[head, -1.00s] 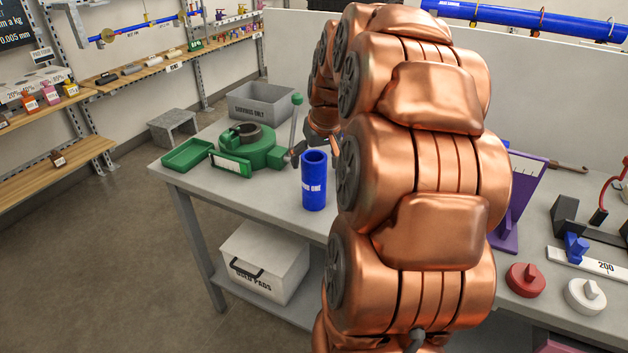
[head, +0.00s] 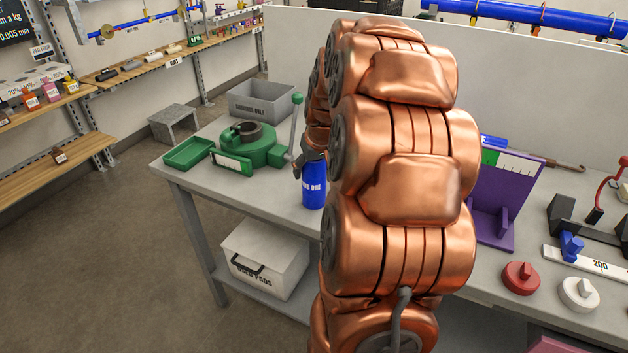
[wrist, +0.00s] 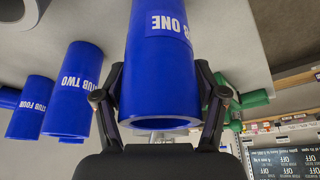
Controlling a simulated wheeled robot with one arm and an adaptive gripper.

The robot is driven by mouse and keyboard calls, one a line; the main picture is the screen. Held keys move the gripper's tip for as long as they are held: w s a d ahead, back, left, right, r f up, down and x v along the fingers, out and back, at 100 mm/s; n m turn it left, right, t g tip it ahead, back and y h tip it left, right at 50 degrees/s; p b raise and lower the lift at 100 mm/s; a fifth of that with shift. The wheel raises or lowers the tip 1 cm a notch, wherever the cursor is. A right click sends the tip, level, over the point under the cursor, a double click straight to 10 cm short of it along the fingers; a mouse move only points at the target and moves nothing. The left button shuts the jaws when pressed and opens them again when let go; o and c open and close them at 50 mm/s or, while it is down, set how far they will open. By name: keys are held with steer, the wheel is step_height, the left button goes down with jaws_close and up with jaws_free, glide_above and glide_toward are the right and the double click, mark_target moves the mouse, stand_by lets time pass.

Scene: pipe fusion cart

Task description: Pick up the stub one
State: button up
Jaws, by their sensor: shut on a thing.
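Stub one (head: 313,192) is a blue pipe piece with white lettering, upright at the grey table's front. My gripper (head: 308,165) is at its upper part and hides its top rim in the head view. In the wrist view, stub one (wrist: 162,75) fills the middle, its open end towards me. The fingers of my gripper (wrist: 160,98) lie on either side of it, shut on it. I cannot tell whether its base touches the table. Stub two (wrist: 72,92) and stub four (wrist: 32,107) show at the left of the wrist view.
A green clamp-like fixture (head: 262,152) with an upright lever stands just left of stub one. A green tray (head: 188,153) and a grey bin (head: 262,102) are beyond. A purple stand (head: 497,205), a red knob (head: 521,278) and a white knob (head: 580,293) are right of my arm.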

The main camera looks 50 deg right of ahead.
steer(key=c, duration=0.7)
